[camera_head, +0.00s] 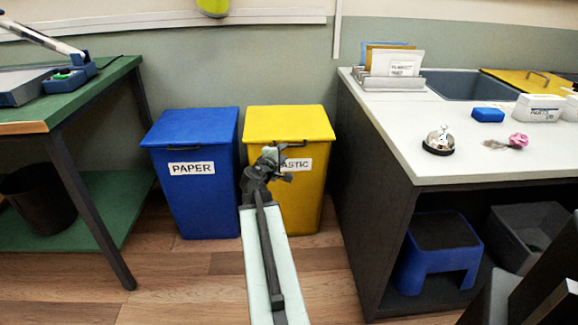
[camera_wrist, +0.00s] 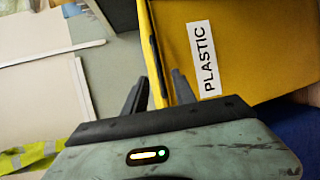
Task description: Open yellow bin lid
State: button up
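The yellow bin (camera_head: 310,190) stands on the floor against the wall, with a label reading PLASTIC, partly covered by my gripper. Its yellow lid (camera_head: 290,122) lies shut on top, with a dark handle (camera_head: 294,144) at the front edge. My gripper (camera_head: 274,158) is in front of the bin just below the lid's front edge. In the wrist view my gripper (camera_wrist: 160,88) has its two dark fingers apart, one on each side of the lid's edge strip. The yellow bin (camera_wrist: 235,50) fills the upper right there. Contact with the handle cannot be told.
A blue PAPER bin (camera_head: 192,195) stands close on the left. A green table (camera_head: 115,72) is at the far left. A white counter (camera_head: 400,125) with a dark cabinet side rises right of the bin. The wood floor (camera_head: 190,280) in front is clear.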

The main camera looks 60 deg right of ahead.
aim_at(290, 146)
jog(key=b+x, duration=0.1)
jog(key=x, duration=0.7)
jog(key=shift+s, duration=0.1)
grip_shut()
dwell(1.2)
